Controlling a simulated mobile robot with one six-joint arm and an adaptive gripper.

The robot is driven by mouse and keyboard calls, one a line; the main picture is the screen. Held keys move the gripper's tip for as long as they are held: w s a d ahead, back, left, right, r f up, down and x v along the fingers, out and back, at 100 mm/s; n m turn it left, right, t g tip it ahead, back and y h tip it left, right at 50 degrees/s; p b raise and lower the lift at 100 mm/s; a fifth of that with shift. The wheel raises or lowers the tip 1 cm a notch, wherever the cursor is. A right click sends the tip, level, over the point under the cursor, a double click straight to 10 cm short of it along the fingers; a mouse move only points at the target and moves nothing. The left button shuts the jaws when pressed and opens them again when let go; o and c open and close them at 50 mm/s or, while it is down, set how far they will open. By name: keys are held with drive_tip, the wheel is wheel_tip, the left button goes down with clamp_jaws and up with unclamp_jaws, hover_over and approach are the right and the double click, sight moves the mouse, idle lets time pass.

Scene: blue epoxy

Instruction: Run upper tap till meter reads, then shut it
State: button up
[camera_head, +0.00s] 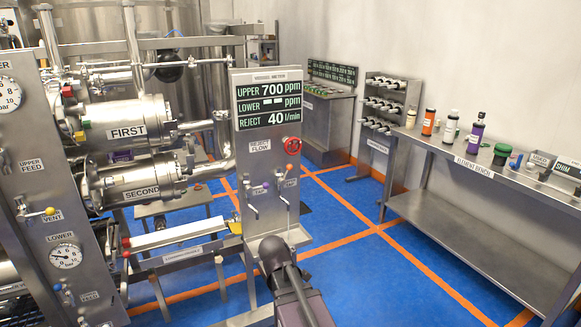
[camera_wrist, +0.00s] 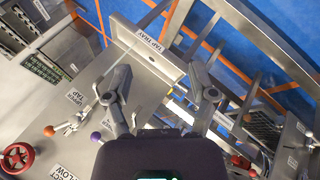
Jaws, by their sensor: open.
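The meter panel (camera_head: 267,78) reads UPPER 700 ppm, LOWER dashes and REJECT 40 l/min. Below it an orange-knobbed tap (camera_head: 287,171) is on the right and a purple-knobbed tap (camera_head: 263,187) is on the left. In the wrist view the UPPER TAP label (camera_wrist: 75,97) is beside the orange-knobbed tap (camera_wrist: 49,131); the purple knob (camera_wrist: 96,137) is near my left finger. My gripper (camera_wrist: 158,80) is open and empty, in front of the panel and apart from the orange knob. It also shows low in the head view (camera_head: 273,252).
A red reject-flow wheel (camera_head: 293,145) is just above the taps. The tap tray (camera_wrist: 150,45) juts out below them. Steel vessels stand left. The element bench (camera_head: 470,163) with bottles is right. Blue floor (camera_head: 365,265) between is clear.

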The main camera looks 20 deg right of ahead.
drive_tip(key=w+d+r+n+t+h, duration=0.2)
drive_tip(key=w+d+r+n+t, duration=0.15)
drive_tip(key=w+d, duration=0.2)
drive_tip(key=n+t+y+p, duration=0.2)
drive_tip(key=n+t+y, duration=0.55)
drive_tip(key=n, duration=2.05)
approach(291, 168)
drive_tip(key=shift+s+a+f+m+t+h, duration=0.1)
drive_tip(key=shift+s+a+f+t+h, duration=0.1)
drive_tip(key=shift+s+t+h, duration=0.15)
drive_tip(key=shift+s+a+f+m+t+h, duration=0.1)
drive_tip(key=shift+s+a+f+h, duration=0.15)
drive_tip(key=shift+s, duration=0.2)
drive_tip(key=shift+s+a+f+m+t+h, duration=0.1)
drive_tip(key=shift+s+a+f+t+h, duration=0.15)
drive_tip(key=shift+s, duration=0.15)
drive_tip(key=shift+w, duration=0.1)
drive_tip(key=w, duration=0.9)
drive_tip(key=w+d, duration=0.1)
drive_tip(key=w, duration=0.3)
drive_tip(key=shift+w, duration=0.3)
clamp_jaws()
